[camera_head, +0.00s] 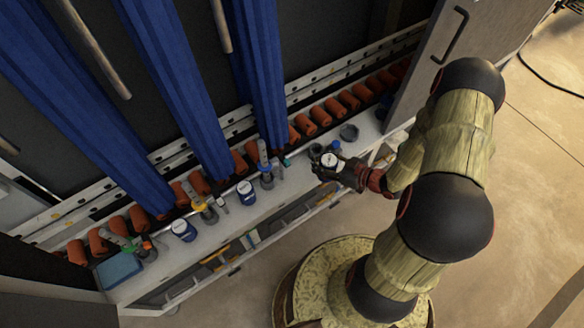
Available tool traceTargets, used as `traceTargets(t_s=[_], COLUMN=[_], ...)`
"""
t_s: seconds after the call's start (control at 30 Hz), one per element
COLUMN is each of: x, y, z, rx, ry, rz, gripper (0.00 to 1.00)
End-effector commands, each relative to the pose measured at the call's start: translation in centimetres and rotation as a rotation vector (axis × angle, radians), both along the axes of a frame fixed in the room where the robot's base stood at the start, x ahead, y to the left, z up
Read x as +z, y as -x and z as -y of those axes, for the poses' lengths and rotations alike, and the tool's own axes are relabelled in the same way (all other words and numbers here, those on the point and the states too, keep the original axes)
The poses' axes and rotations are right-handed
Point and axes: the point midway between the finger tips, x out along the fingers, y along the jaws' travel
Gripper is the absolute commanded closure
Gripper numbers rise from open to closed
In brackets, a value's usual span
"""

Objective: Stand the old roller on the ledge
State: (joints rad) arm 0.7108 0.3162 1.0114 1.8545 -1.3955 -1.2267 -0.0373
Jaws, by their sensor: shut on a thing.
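The pale ledge (222,222) runs along the foot of the machine. A row of orange-red rollers (309,127) lines the machine just behind it. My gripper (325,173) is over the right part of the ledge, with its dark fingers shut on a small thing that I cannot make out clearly. A white round face (331,160) shows at the fingers; I cannot tell whether it belongs to the held thing or to a can behind it. I cannot pick out the old roller for certain, nor tell whether the held thing touches the ledge.
Blue cans (246,193) (183,231) and tools with yellow (202,206) and blue (266,174) parts stand on the ledge. A dark cup (349,132) is just beyond my gripper. An open grey door (445,50) bounds the right.

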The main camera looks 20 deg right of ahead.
Motion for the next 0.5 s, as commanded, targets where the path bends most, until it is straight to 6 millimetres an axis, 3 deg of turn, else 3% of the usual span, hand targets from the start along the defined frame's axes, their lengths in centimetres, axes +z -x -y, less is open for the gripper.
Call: traceTargets(t_s=[0.17, 0.5], x=[-1.2, -5.1], y=[-1.8, -8.4], z=[-1.4, -4.6], rx=[0.021, 0.018], ry=[0.003, 0.002], rz=[0.004, 0.003], gripper=[0.94, 0.94])
